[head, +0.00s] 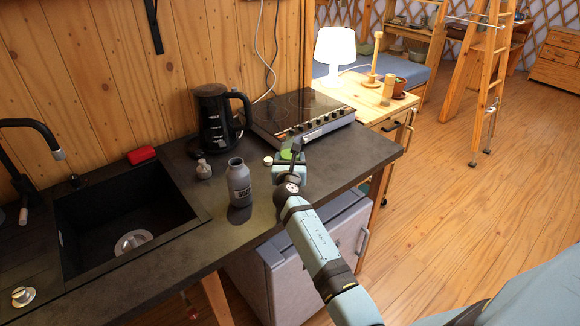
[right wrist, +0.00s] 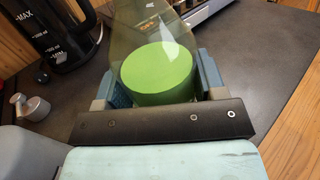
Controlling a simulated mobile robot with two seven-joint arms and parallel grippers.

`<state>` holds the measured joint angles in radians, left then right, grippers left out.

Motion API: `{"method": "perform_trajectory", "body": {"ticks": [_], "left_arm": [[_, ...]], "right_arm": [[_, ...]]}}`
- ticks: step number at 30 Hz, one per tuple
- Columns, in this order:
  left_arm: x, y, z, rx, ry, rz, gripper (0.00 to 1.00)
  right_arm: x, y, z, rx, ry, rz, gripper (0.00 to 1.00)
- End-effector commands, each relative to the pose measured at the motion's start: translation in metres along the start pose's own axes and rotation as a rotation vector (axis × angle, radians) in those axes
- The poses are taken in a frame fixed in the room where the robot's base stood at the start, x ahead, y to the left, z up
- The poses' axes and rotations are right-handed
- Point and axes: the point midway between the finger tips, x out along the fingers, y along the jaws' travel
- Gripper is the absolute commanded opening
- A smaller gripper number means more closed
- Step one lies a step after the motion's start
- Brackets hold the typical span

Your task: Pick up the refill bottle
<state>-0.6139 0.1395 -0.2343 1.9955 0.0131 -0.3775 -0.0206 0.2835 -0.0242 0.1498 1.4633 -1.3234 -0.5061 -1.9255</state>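The refill bottle (right wrist: 158,73), see-through with a green filling, is between the fingers of my right gripper (right wrist: 160,88) in the right wrist view. The fingers lie close against both of its sides. In the head view, my right gripper (head: 289,168) is over the dark counter (head: 330,160), and only a bit of the bottle's green (head: 287,155) shows past it. Its base is hidden, so I cannot tell whether it touches the counter. My left gripper is not in view.
A grey soap bottle (head: 239,185) stands open left of my right gripper. A pump top (head: 203,169) and a small white cap (head: 268,160) are nearby. A black kettle (head: 215,120) and a hob (head: 301,112) stand behind; a sink (head: 120,215) is at left.

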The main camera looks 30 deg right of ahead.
Motion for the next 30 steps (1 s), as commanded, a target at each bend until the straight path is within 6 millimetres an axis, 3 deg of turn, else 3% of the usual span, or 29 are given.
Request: {"method": "perform_trajectory", "body": {"ticks": [8,14,20,30], "left_arm": [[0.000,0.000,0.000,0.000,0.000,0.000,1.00],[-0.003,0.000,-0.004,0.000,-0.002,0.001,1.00],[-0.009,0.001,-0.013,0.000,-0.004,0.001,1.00],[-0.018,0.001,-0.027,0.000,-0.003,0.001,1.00]], "right_arm": [[0.000,0.000,0.002,0.000,-0.001,0.000,0.28],[0.000,0.000,0.015,0.002,-0.003,0.000,0.28],[0.000,0.000,0.053,0.003,-0.006,0.000,0.28],[0.000,-0.001,0.148,0.002,-0.007,0.001,0.28]]}}
